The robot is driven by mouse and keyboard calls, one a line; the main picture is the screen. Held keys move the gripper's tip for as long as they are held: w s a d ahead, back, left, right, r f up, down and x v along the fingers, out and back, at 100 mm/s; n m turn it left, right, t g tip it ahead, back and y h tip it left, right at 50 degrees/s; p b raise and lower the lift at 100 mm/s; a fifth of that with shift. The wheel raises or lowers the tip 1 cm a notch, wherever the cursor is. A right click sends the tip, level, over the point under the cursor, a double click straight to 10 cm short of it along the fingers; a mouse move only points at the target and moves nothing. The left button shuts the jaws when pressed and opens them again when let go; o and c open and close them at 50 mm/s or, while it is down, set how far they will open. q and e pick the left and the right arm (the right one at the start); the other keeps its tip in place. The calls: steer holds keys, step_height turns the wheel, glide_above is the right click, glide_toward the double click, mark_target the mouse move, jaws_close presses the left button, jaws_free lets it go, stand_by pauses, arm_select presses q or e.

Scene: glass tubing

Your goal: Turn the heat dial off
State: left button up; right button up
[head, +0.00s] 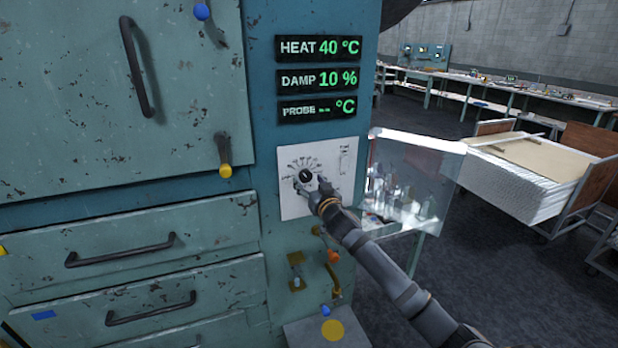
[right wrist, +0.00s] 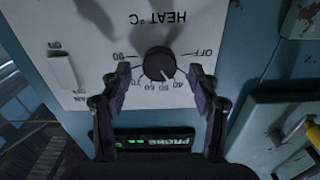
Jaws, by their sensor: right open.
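The heat dial (head: 306,175) is a round black knob on a white panel (head: 328,158) under the displays. In the right wrist view the dial (right wrist: 159,63) appears upside down, with OFF at the right of its scale and 90 at the left. Its pale pointer mark appears to face the 40 side. The HEAT display (head: 318,48) reads 40 °C. My right gripper (head: 312,188) is in front of the panel at the dial. In the right wrist view its open fingers (right wrist: 160,88) stand on either side of the dial, apparently not touching it. My left gripper is not in view.
A clear pane (head: 410,185) stands out at the panel's right edge, beside my right arm. A fan switch (right wrist: 62,70) shares the panel. Below are an orange-knobbed lever (head: 333,256) and a small ledge (head: 305,335). Drawers (head: 140,240) are at left; a cart (head: 530,175) is at right.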

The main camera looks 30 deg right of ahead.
steer(key=shift+w+d, duration=0.1)
steer(key=shift+w, duration=0.35)
steer(key=shift+s, duration=0.1)
steer(key=c, duration=1.2)
steer(key=n+p, duration=0.1)
steer(key=n, duration=0.2)
steer(key=shift+r, duration=0.1)
steer(key=n+p, duration=0.1)
steer(key=n, duration=0.2)
steer(key=shift+n+p, duration=0.3)
steer(key=shift+n, duration=0.1)
steer(key=n+p, duration=0.2)
steer(key=n, duration=0.3)
steer(key=shift+n, duration=0.4)
steer(key=shift+n+p, duration=0.3)
